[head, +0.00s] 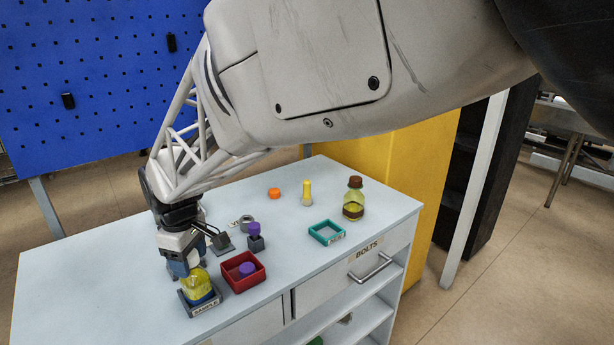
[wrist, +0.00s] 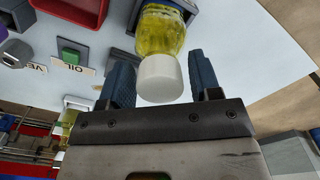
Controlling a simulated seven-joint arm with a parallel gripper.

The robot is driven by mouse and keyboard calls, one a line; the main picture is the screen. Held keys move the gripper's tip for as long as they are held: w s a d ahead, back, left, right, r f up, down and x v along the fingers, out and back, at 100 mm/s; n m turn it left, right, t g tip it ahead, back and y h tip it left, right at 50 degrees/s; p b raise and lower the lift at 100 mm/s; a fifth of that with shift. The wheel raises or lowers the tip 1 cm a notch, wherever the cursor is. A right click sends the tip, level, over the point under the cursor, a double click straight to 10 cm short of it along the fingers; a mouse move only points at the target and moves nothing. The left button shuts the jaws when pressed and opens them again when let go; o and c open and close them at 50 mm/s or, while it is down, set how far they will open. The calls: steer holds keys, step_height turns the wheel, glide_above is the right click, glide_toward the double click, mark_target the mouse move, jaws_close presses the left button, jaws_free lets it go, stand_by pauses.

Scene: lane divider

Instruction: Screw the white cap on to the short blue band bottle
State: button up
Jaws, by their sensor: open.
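The short bottle (head: 197,284) holds yellow liquid and has a blue band low on its body. It stands upright in a dark grey tray (head: 201,310) labelled SAMPLE at the front left of the table. In the wrist view the bottle (wrist: 161,32) has the white cap (wrist: 160,78) sitting on its mouth. I cannot tell how tightly the cap sits. My gripper (head: 180,268) is over the bottle, pointing down. In the wrist view its blue fingers stand open on both sides of the cap, with gaps showing. The gripper hides the cap in the head view.
A red tray (head: 261,276) with a purple-topped item is just right of the bottle. An orange cap (head: 274,193), yellow-topped bottle (head: 307,195), teal tray (head: 313,232) and brown-capped bottle (head: 354,200) are farther right.

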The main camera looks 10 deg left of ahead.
steer(key=shift+n, duration=0.4)
steer(key=shift+n, duration=0.9)
steer(key=shift+n, duration=0.8)
steer(key=c, duration=0.6)
